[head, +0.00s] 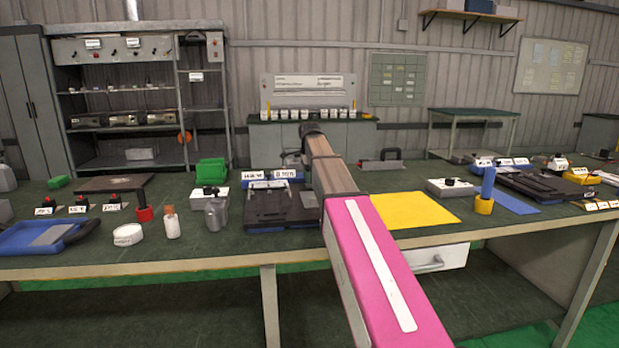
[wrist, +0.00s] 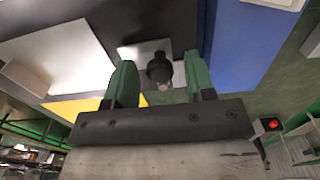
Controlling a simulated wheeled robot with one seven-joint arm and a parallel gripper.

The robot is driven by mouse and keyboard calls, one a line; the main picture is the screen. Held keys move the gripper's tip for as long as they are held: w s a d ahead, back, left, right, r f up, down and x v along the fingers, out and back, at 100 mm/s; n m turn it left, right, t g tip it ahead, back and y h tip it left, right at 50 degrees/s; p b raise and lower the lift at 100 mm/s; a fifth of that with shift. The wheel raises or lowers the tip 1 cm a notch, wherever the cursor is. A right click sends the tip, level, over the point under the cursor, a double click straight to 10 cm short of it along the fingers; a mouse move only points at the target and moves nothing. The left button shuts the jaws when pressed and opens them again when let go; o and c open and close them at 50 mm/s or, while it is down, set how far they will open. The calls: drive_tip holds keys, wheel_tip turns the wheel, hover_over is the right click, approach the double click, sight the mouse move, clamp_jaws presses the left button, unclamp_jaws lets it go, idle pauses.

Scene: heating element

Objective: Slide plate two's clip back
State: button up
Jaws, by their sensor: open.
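A black plate unit with a blue frame (head: 281,205) lies on the bench just left of my arm in the head view. A second black plate unit (head: 540,185) lies farther right. Their labels are too small to read, so I cannot tell which is plate two. My gripper (wrist: 160,85) has two green fingers, apart and open. Between them in the wrist view is a dark round knob (wrist: 160,67) on a pale plate (wrist: 137,51); I cannot tell if this is the clip or whether the fingers touch it. My arm hides the fingers in the head view.
A yellow mat (head: 415,210) lies right of my arm, with a white box (head: 450,188) behind it. A grey can (head: 216,214) and white bottle (head: 171,224) stand left of the nearer plate unit. In the wrist view, a blue surface (wrist: 245,45) lies right of the fingers.

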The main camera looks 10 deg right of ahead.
drive_tip(key=shift+c, duration=0.3)
clamp_jaws()
drive_tip(key=shift+w, duration=1.4)
drive_tip(key=shift+o, duration=0.3)
unclamp_jaws()
drive_tip(key=shift+r, duration=0.1)
wheel_tip(320, 180, up, 11)
drive_tip(key=shift+f, duration=0.2)
